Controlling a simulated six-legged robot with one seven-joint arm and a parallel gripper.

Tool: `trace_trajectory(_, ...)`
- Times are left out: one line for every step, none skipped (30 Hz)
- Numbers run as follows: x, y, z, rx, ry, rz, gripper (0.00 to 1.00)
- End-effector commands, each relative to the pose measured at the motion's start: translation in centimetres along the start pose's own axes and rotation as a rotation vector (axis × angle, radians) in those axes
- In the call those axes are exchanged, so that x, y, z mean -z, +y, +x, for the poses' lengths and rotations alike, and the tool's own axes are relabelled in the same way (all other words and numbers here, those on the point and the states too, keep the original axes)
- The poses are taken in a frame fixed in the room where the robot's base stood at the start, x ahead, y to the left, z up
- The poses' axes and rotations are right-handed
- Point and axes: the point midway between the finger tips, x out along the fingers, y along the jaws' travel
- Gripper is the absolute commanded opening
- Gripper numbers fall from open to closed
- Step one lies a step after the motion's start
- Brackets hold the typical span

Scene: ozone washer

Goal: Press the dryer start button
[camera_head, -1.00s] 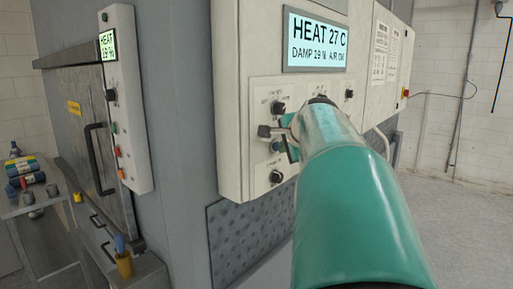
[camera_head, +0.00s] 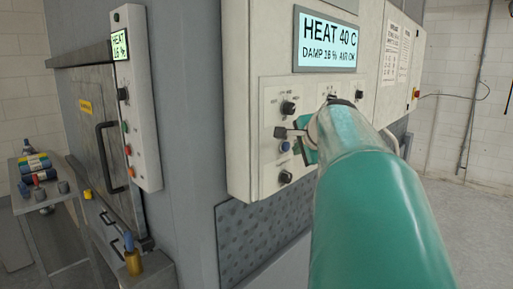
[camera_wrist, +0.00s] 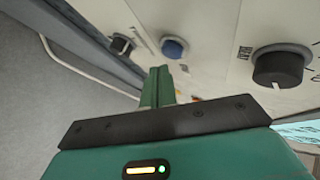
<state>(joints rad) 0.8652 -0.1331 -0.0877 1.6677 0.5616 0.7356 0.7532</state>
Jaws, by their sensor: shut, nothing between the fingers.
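The control panel (camera_head: 267,175) of a cream cabinet carries black knobs (camera_head: 288,108) and a blue round button (camera_head: 285,146). A lit display (camera_head: 328,42) above it reads HEAT 40 C, DAMP 16 %, AIR OK. I cannot read which control is labelled dryer start. My gripper (camera_head: 304,146) is in front of the panel, just right of the blue button, partly hidden by my arm. In the wrist view its green fingers (camera_wrist: 158,84) are shut and empty. The blue button (camera_wrist: 173,48) shows just beyond the fingertips; contact cannot be judged.
A side panel (camera_head: 139,110) at left holds a small display and green and orange buttons beside a metal door with a black handle (camera_head: 107,157). A cart (camera_head: 50,203) with bottles and rolls stands far left. The floor at right is clear.

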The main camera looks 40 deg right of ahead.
Motion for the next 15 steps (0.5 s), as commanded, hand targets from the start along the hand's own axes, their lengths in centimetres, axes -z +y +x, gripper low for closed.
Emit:
trace_trajectory(0.0,0.0,0.0,0.0,0.0,0.0,0.0)
trace_trajectory(0.0,0.0,0.0,0.0,0.0,0.0,0.0)
trace_trajectory(0.1,0.1,-0.1,0.0,0.001,0.0,0.0)
trace_trajectory(0.2,0.1,-0.2,0.0,0.001,0.0,0.0)
trace_trajectory(0.2,0.2,-0.3,0.0,0.001,0.0,0.0)
trace_trajectory(0.4,0.4,-0.6,0.001,0.001,0.0,0.0)
trace_trajectory(0.6,0.5,-0.8,0.001,0.002,0.001,0.0)
trace_trajectory(0.7,0.7,-1.0,0.001,0.002,0.002,0.0)
trace_trajectory(0.9,0.9,-1.2,0.001,0.002,0.002,0.0)
trace_trajectory(1.0,1.0,-1.4,0.0,0.001,0.001,0.0)
trace_trajectory(1.1,1.1,-1.6,0.0,0.001,0.001,0.0)
trace_trajectory(1.3,1.3,-1.8,0.0,0.001,0.001,0.0)
trace_trajectory(1.5,1.4,-2.0,0.0,0.001,0.001,0.0)
trace_trajectory(1.6,1.6,-2.2,0.0,0.002,0.001,0.0)
trace_trajectory(1.8,1.8,-2.5,0.001,0.002,0.0,0.0)
